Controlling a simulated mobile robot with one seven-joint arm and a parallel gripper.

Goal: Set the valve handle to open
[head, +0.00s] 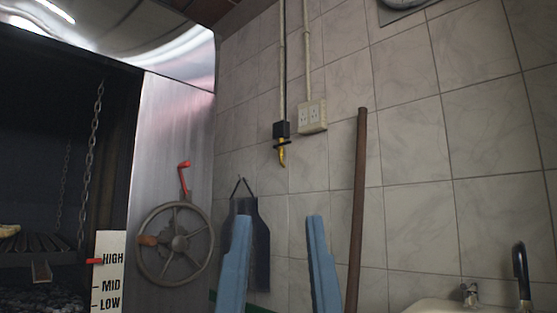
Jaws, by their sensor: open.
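A small yellow lever (282,157), which looks like the valve handle, hangs below a black fitting (281,129) at the lower end of a thin pipe on the tiled wall. It points roughly straight down, in line with the pipe. My gripper (279,217) shows as two blue fingers rising from the bottom edge. They are wide apart with nothing held between them. The fingertips appear below the lever in the picture and do not visibly touch it. How far they are from the wall is hard to tell.
A cream socket box (312,117) is just right of the fitting. A brown pole (357,210) leans at right. A dark apron (248,235) hangs behind the fingers. A handwheel (174,244) and red crank (184,178) are on the grill's side. A sink (440,306) is lower right.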

